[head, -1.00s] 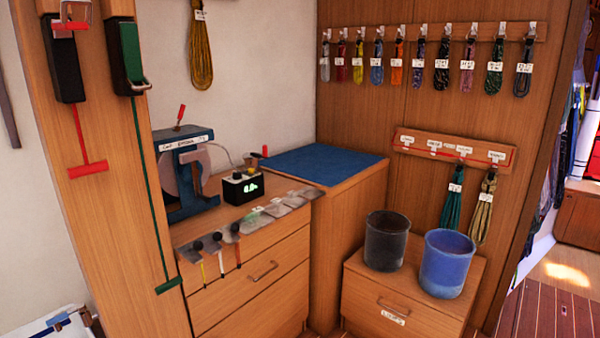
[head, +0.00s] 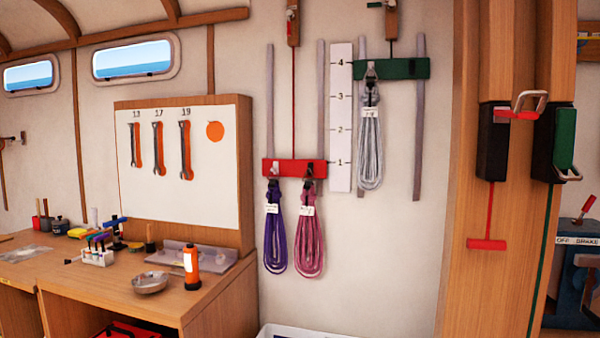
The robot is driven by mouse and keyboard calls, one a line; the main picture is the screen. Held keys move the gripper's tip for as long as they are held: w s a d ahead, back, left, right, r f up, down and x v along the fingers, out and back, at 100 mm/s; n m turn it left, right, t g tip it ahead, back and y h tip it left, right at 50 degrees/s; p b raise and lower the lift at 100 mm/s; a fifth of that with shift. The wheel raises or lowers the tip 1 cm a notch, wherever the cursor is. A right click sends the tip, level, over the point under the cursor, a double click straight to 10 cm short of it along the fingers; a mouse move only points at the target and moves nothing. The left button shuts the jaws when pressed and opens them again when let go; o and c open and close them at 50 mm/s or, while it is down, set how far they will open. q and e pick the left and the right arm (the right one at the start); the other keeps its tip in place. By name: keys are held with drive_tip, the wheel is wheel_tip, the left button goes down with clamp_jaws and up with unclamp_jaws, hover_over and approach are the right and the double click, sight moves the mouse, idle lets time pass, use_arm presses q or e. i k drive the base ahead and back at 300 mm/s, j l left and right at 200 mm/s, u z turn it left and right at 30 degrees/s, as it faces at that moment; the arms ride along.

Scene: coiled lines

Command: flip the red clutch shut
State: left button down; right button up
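The red clutch (head: 493,150) is a black block on the wooden post at the right of the head view. Its red lever (head: 516,115) juts out to the right near the top, with a metal loop handle (head: 530,101) at its end. A red line runs down from the block to a red T-handle (head: 486,244). Beside it is the green clutch (head: 545,140), whose green lever lies flat along its block with its metal loop low down. Neither of my grippers is in view.
A red bar (head: 295,168) holds purple and pink coils, and a higher green bar (head: 390,69) holds a grey coil, beside a numbered scale (head: 341,120). A workbench (head: 185,305) with tools stands left. A blue machine (head: 572,290) shows at the right edge.

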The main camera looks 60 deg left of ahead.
sight(516, 114)
drive_tip(key=u, duration=1.6)
drive_tip(key=l, duration=0.5)
drive_tip(key=i, duration=0.05)
